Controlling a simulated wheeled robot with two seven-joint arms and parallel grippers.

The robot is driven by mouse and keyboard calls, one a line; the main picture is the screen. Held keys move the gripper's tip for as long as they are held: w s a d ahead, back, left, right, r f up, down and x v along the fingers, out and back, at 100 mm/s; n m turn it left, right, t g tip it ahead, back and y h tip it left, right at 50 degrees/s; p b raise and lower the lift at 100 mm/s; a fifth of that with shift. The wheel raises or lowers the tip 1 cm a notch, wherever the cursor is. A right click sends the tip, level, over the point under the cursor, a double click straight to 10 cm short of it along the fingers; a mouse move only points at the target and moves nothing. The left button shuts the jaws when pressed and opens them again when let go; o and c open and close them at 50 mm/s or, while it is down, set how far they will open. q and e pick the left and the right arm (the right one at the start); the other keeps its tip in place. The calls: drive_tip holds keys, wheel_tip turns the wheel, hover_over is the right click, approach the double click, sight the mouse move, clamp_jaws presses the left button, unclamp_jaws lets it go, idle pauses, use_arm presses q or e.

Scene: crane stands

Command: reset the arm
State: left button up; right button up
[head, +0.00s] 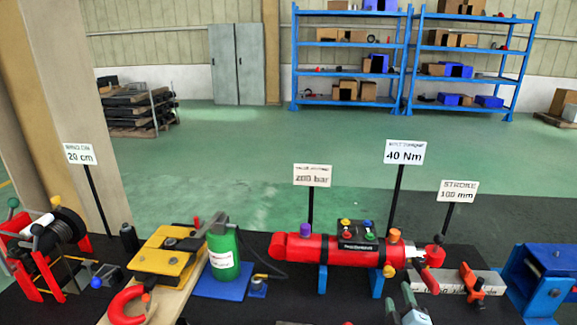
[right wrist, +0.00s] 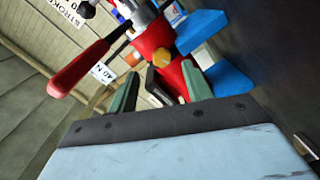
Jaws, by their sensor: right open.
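My right gripper (head: 402,298) shows at the bottom of the head view, right of centre. Its green-grey fingers are apart, and the right wrist view shows them (right wrist: 160,88) spread with nothing held between them. The red cylinder (head: 335,249) lies just beyond it on blue supports. In the right wrist view the red cylinder (right wrist: 157,40) and a lever with a red grip (right wrist: 78,70) are ahead of the fingers; I cannot tell the exact gap. My left gripper is not in view.
On the dark table are a red-framed reel (head: 62,235), a yellow clamp block (head: 167,250), a green bottle (head: 224,255) and a blue bracket (head: 545,280). Upright label signs (head: 404,152) stand behind. Blue shelves (head: 350,60) are far back across open green floor.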

drive_tip(key=s+a+r+m+g+y, duration=0.1)
drive_tip(key=s+a+m+g, duration=0.25)
drive_tip(key=s, duration=0.75)
drive_tip(key=s+a+m+g+y, duration=0.25)
drive_tip(key=s+g, duration=0.25)
drive_tip(key=s, duration=0.5)
drive_tip(key=s+a+r+m+g+y, duration=0.15)
drive_tip(key=s+a+g, duration=0.3)
drive_tip(key=s, duration=0.65)
wheel_tip(320, 180, down, 27)
drive_tip(key=s+g+b, duration=0.1)
drive_tip(key=g+b, duration=0.1)
drive_tip(key=s+d+f+g+h+b, duration=0.1)
drive_tip(key=s+d+f+b, duration=0.1)
drive_tip(key=s+f, duration=1.5)
drive_tip(key=shift+s+d+f, duration=0.15)
drive_tip(key=shift+d+f, duration=0.25)
drive_tip(key=shift+d, duration=0.25)
